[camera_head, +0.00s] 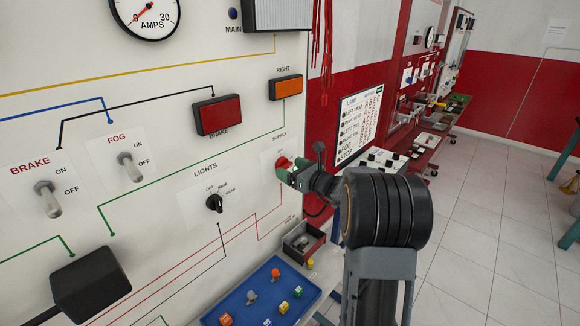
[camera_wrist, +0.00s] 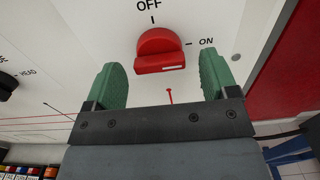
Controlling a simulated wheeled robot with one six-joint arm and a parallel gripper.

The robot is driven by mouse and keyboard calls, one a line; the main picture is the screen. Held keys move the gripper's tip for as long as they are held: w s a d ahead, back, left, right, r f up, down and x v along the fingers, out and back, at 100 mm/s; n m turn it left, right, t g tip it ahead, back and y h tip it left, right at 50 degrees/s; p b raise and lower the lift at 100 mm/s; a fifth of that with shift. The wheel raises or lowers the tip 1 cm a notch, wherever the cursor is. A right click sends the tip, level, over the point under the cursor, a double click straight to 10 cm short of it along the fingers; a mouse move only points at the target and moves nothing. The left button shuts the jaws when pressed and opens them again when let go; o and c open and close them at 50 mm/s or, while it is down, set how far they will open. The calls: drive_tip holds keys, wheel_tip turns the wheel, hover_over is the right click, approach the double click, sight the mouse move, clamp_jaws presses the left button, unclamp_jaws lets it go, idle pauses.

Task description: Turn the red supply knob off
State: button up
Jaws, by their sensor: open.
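The red supply knob (camera_wrist: 160,47) is on the white panel, with OFF printed above it and ON to its right. Its grip bar lies about level, and a white mark on the bar's right part is toward ON. In the head view the knob (camera_head: 283,163) shows under the SUPPLY label, partly covered by my gripper. My gripper (camera_wrist: 160,63) is open, its green fingers on either side of the knob's lower part with clear gaps. It seems close in front of the panel; I see no contact. The gripper also shows in the head view (camera_head: 290,173).
A black LIGHTS knob (camera_head: 214,203) is left of the supply knob. An orange RIGHT lamp (camera_head: 286,88) and red BRAKE lamp (camera_head: 218,116) are above. Red cables (camera_head: 325,60) hang at the panel's right.

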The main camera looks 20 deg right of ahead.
drive_tip(key=shift+w+a, duration=0.25)
drive_tip(key=shift+w, duration=0.2)
drive_tip(key=shift+c, duration=0.3)
